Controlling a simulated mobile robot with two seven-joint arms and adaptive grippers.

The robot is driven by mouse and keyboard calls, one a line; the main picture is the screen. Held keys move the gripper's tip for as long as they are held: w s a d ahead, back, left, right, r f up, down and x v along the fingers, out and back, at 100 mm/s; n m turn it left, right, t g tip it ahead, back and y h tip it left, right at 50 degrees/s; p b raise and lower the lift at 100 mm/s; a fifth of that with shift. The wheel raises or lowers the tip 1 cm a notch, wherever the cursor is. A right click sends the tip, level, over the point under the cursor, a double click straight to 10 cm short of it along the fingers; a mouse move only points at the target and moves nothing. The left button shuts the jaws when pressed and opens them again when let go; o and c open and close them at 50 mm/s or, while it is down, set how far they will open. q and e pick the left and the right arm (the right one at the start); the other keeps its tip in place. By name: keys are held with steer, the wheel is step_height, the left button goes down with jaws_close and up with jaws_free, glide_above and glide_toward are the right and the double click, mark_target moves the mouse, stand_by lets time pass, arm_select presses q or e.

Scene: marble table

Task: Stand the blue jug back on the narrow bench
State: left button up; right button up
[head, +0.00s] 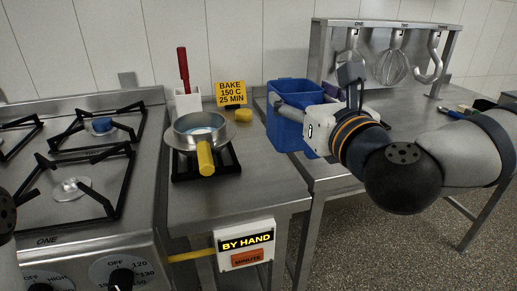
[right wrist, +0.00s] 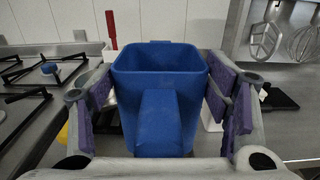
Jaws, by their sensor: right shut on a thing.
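The blue jug (head: 283,130) is upright at the seam between the narrow steel bench (head: 245,180) and the table to its right. My right gripper (head: 300,108) comes in from the right and is shut on the jug. In the right wrist view the jug (right wrist: 160,60) stands between the purple finger pads, with its handle towards the camera and its open top up. I cannot tell whether its base touches a surface. Only a dark piece of my left arm shows at the left edge of the head view; its gripper is out of sight.
A saucepan (head: 188,139) with a yellow handle sits on a black trivet on the bench. Behind it are a white holder (head: 187,103), a yellow sign (head: 231,93) and a yellow object (head: 243,116). The stove (head: 100,185) adjoins on the left.

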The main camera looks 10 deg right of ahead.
steer(key=shift+s+r, duration=0.1)
steer(key=shift+s, duration=0.25)
steer(key=w+f+b, duration=0.3)
steer(key=b, duration=0.1)
steer(key=shift+a+f, duration=0.1)
steer(key=shift+f, duration=0.15)
steer(key=w, duration=0.3)
steer(key=w+f, duration=0.1)
steer(key=w, duration=0.1)
steer(key=shift+a, duration=0.35)
arm_select(q)
steer(key=s+f+g+b, duration=0.1)
steer(key=s+f+g, duration=0.1)
steer(key=s+f, duration=0.4)
steer(key=shift+s+f+g, duration=0.35)
steer(key=shift+s+g, duration=0.05)
steer(key=shift+s, duration=0.25)
arm_select(e)
steer(key=w+f, duration=0.6)
steer(key=f, duration=0.2)
steer(key=shift+a, duration=0.4)
steer(key=shift+f, duration=0.15)
steer(key=o, duration=0.8)
steer(key=shift+f+b, duration=0.15)
steer(key=shift+b, duration=0.15)
steer(key=shift+c, duration=0.2)
arm_select(q)
steer(key=shift+s+f, duration=0.1)
arm_select(e)
steer(key=o, duration=0.4)
